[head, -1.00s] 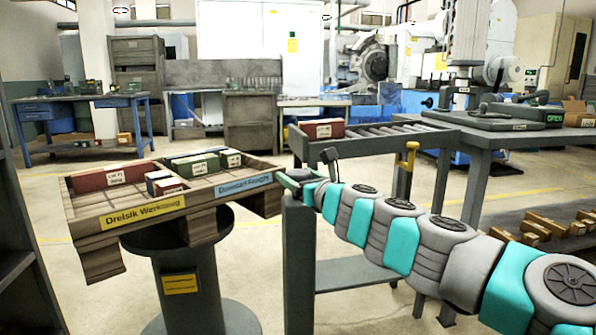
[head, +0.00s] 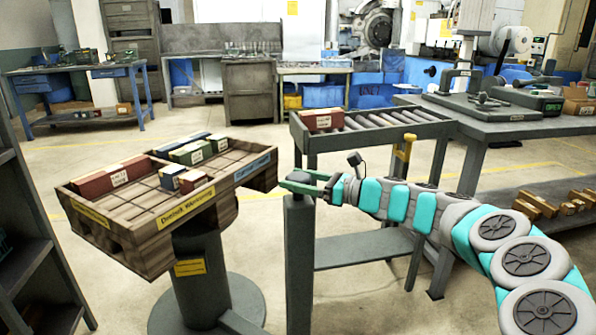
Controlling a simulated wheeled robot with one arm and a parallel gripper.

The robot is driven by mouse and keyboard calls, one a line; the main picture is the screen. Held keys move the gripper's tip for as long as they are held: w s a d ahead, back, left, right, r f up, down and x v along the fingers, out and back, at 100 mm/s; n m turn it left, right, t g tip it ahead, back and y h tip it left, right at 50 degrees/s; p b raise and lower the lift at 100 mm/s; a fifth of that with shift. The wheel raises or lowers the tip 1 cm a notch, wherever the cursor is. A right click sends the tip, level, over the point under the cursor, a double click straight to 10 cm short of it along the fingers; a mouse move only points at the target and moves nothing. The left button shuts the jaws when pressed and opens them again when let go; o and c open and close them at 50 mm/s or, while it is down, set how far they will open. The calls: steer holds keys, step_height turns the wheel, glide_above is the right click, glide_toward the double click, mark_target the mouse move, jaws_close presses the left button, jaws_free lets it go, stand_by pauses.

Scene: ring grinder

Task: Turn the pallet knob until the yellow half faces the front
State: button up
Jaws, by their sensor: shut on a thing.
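The wooden pallet (head: 150,245) sits on a dark pedestal at left, turned with one corner toward me. A yellow label (head: 90,213) shows on its left face. Its right face carries a yellow label (head: 185,207) on the near half and a blue label (head: 252,167) on the far half. My gripper (head: 297,183), with green fingers, is at the top of a grey post (head: 299,260) just right of the pallet. It is shut on the knob there, which the fingers mostly hide.
Red, green and blue boxes (head: 196,152) lie on the pallet. A roller table (head: 385,122) with a red box (head: 322,120) stands behind my arm. A workbench (head: 520,120) is at right, a dark shelf (head: 35,250) at left. Open floor lies behind the pallet.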

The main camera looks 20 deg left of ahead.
steer(key=shift+w+f+n+g+h, duration=0.15)
steer(key=shift+n+g, duration=0.75)
steer(key=shift+g, duration=0.5)
steer(key=shift+f+n+g+h, duration=0.15)
steer(key=shift+n+g, duration=0.75)
steer(key=shift+g, duration=0.5)
steer(key=shift+n+g+h, duration=0.5)
steer(key=shift+n+g, duration=0.5)
steer(key=shift+g, duration=0.7)
steer(key=shift+s+r+n+g+h, duration=0.2)
steer(key=shift+n+g+h, duration=0.2)
steer(key=shift+n+g, duration=0.35)
steer(key=o, duration=1.3)
steer(key=shift+c, duration=0.2)
